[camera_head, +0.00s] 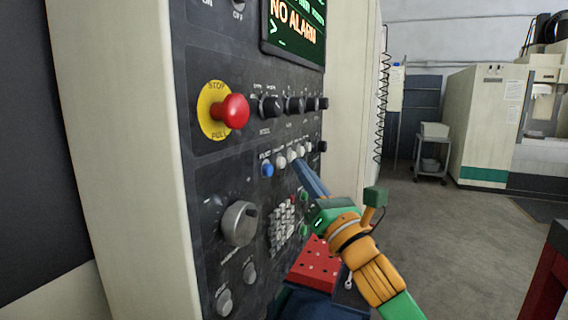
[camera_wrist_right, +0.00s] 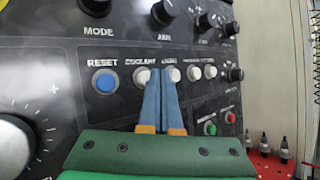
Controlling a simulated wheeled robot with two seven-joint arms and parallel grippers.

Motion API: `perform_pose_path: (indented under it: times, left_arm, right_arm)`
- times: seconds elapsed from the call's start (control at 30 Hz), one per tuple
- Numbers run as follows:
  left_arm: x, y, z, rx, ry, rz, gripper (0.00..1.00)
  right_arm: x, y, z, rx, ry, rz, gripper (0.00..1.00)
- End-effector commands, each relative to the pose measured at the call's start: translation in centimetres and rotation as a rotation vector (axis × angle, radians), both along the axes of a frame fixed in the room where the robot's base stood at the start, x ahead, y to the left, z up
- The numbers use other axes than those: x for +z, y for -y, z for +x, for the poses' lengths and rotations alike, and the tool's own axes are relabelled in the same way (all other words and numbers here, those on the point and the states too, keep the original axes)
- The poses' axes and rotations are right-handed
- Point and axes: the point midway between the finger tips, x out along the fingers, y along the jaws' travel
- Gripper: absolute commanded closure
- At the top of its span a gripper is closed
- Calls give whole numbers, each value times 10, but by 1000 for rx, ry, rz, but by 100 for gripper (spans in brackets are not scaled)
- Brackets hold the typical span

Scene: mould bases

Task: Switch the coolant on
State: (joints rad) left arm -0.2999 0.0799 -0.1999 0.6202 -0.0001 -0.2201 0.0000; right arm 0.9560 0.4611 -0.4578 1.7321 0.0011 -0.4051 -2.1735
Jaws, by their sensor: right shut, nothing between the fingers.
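The coolant button (camera_wrist_right: 141,76) is a round white push-button under the label COOLANT, right of the blue RESET button (camera_wrist_right: 92,82). In the head view the coolant button (camera_head: 281,162) is also white, in a row on the dark control panel (camera_head: 215,180). My right gripper (camera_wrist_right: 162,72) is shut and empty. In the wrist view its fingertips overlap the gap between the coolant button and the white light button (camera_wrist_right: 173,75). In the head view the right gripper (camera_head: 296,164) points at this row. I cannot tell whether the tips touch the panel. My left gripper is not in view.
A red emergency stop (camera_head: 232,111) sticks out above the row. Black knobs (camera_head: 270,106) line the panel, and a large grey dial (camera_head: 239,223) and a keypad (camera_head: 283,220) sit lower. A red perforated board (camera_head: 315,262) is below.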

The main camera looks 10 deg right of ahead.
Motion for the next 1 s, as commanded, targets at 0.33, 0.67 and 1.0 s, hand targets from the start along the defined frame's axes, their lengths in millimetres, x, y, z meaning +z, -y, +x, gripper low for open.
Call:
perform_pose_path:
  times: [0.33,0.67,1.0]
  left_arm:
    - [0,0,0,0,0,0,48]
    - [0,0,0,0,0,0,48]
    - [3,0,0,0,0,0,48]
  right_arm:
    - [0,0,0,0,0,0,100]
    - [0,0,0,0,0,0,100]
    - [1,-7,5,0,0,1,100]
